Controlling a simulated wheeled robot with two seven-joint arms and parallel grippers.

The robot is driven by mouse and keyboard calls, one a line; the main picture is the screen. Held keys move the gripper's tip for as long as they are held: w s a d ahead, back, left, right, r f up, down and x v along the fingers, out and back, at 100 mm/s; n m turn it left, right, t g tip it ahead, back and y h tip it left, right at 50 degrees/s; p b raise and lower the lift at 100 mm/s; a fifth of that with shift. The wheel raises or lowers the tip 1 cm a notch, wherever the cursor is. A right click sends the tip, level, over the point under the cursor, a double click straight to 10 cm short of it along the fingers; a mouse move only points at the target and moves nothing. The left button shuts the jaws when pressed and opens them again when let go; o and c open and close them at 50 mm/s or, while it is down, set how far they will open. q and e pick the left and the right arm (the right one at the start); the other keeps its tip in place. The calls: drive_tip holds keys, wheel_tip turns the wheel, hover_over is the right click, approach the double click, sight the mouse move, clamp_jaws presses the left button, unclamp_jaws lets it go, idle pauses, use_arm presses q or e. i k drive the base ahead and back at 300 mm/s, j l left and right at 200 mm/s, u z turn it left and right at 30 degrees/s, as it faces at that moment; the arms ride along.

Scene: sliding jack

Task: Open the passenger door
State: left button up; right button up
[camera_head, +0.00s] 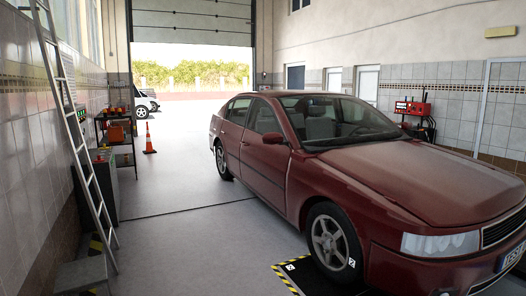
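A dark red car (405,185) stands at the right of the head view, its front turned toward the lower right. Its near side faces left. The front door (262,168) on that side looks closed, level with the body. A dark window (266,119) is above it and a red side mirror (273,138) sits at its front edge. The rear door (231,140) behind it also looks closed. Which door counts as the passenger door is not marked. Neither of my grippers is in view.
A black pad with yellow-striped edges (292,283) lies by the front wheel (330,242). A metal ladder (78,140) leans at the left wall, near a grey cabinet (106,181). An orange cone (149,138) stands farther back. The grey floor (180,225) left of the car is clear.

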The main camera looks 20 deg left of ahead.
sight(265, 158)
drive_tip(key=i+j+u, duration=0.4)
drive_tip(key=i, duration=0.6)
drive_tip(key=i+j+u, duration=0.1)
drive_tip(key=i+u, duration=0.35)
drive_tip(key=i, duration=5.15)
drive_tip(key=i+z, duration=0.3)
drive_tip(key=i, duration=0.15)
drive_tip(key=i+j+z, duration=0.15)
drive_tip(key=i+z, duration=0.15)
drive_tip(key=i+j+z, duration=0.25)
drive_tip(key=i, duration=0.25)
drive_tip(key=i+j+z, duration=0.3)
drive_tip(key=i, duration=0.1)
